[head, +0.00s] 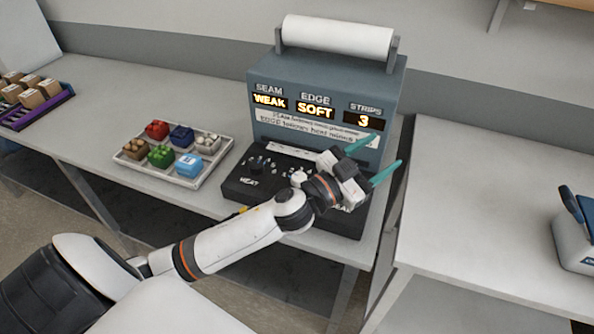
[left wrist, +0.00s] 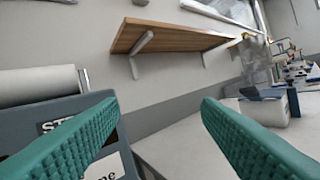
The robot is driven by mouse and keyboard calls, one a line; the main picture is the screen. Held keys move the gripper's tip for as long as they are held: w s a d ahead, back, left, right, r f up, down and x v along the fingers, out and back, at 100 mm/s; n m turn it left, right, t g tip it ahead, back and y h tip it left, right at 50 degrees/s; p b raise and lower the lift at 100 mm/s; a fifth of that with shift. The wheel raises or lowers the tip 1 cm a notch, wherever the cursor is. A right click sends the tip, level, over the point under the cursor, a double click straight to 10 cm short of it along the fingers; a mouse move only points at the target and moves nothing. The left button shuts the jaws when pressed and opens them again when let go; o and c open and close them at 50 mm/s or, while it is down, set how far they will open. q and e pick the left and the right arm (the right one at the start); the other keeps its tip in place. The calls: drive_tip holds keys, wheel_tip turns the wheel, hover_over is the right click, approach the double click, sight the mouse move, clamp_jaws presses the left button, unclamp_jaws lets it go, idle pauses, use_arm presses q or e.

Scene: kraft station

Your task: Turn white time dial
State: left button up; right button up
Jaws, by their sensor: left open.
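The blue-grey machine (head: 325,85) stands on the table with lit displays reading WEAK, SOFT and 3. Its black control panel (head: 238,187) lies in front, with a dark knob (head: 256,164) above the HEAT label and small light marks beside it.
A white roll (head: 338,35) tops the machine. A purple rack (head: 62,97) with small boxes is at far left. A second table (head: 490,190) on the right is mostly clear. A wooden shelf (left wrist: 175,45) hangs on the wall.

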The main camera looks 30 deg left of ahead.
use_arm(q)
drive_tip(key=d+r+m+g+h, duration=0.2)
drive_tip(key=d+m+g+h, duration=0.1)
drive_tip(key=m+g+h, duration=0.45)
drive_tip(key=g+y, duration=1)
drive_tip(key=y, duration=0.2)
approach(299, 176)
drive_tip(key=shift+h, duration=0.25)
drive_tip(key=p+x, duration=0.2)
drive_tip(key=x, duration=0.5)
drive_tip(key=shift+a+p, duration=0.1)
drive_tip(key=shift+p, duration=0.3)
drive_tip(key=shift+x, duration=0.85)
drive_tip(key=shift+c, duration=0.6)
drive_tip(key=c, duration=0.9)
